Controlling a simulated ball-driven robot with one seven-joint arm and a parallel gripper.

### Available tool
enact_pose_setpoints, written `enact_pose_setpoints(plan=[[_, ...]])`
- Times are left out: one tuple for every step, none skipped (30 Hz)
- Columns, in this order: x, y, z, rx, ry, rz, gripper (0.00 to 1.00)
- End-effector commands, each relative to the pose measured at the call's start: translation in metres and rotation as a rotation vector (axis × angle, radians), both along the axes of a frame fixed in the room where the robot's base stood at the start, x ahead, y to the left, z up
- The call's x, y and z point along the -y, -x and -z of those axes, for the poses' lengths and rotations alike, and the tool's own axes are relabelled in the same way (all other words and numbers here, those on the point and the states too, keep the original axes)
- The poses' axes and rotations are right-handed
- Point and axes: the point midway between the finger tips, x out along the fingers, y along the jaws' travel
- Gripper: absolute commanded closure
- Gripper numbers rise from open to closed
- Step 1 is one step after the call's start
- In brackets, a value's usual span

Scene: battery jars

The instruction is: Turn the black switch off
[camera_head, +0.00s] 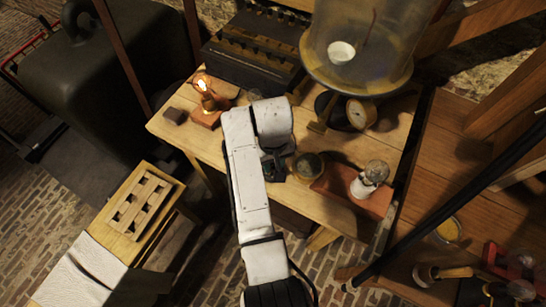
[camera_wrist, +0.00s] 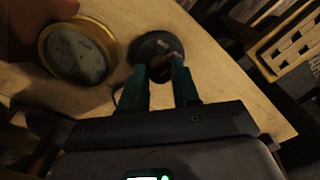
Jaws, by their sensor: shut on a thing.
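The black switch (camera_wrist: 153,46) is a round dark base on the wooden table, seen in the wrist view just beyond the fingertips. My gripper (camera_wrist: 162,72) has its two dark green fingers over the switch, one on each side of its middle, shut on its small lever part. The fingers and shadow hide most of that part, so the lever's position is unclear. In the head view my white arm reaches over the table, and my gripper (camera_head: 275,168) is mostly hidden under it. A lit bulb (camera_head: 204,88) stands on a reddish block at the table's left.
A brass-rimmed gauge (camera_wrist: 77,50) lies close beside the switch; it also shows in the head view (camera_head: 308,166). An unlit bulb (camera_head: 374,173) stands on a board to the right. A glass jar (camera_head: 361,45) and a dark battery box (camera_head: 252,48) occupy the back.

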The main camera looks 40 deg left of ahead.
Motion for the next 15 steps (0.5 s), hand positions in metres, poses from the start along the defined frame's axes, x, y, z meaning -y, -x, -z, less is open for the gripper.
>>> enact_pose_setpoints(plan=[[0.0004, -0.0015, -0.0035, 0.003, -0.001, -0.044, 1.00], [0.0006, -0.0017, -0.0035, 0.003, -0.001, -0.072, 1.00], [0.0002, -0.0015, -0.0033, 0.003, -0.001, -0.110, 1.00], [0.0001, -0.0014, -0.0033, 0.003, -0.002, -0.139, 1.00], [0.0001, -0.0017, -0.0032, 0.004, -0.001, -0.168, 1.00], [0.0002, -0.0018, -0.0030, 0.003, -0.002, -0.205, 1.00], [-0.0001, -0.0015, -0.0029, 0.003, -0.002, -0.235, 1.00], [-0.0001, -0.0015, -0.0029, 0.003, -0.002, -0.263, 1.00], [0.0000, -0.0018, -0.0029, 0.004, -0.002, -0.301, 1.00], [0.0001, -0.0019, -0.0029, 0.003, -0.002, -0.328, 1.00], [-0.0002, -0.0016, -0.0028, 0.003, -0.002, -0.358, 1.00], [-0.0003, -0.0016, -0.0028, 0.003, -0.002, -0.396, 1.00], [-0.0003, -0.0018, -0.0028, 0.003, -0.002, -0.425, 1.00], [-0.0003, -0.0020, -0.0028, 0.004, -0.003, -0.453, 1.00], [-0.0006, -0.0018, -0.0027, 0.004, -0.003, -0.491, 1.00]])
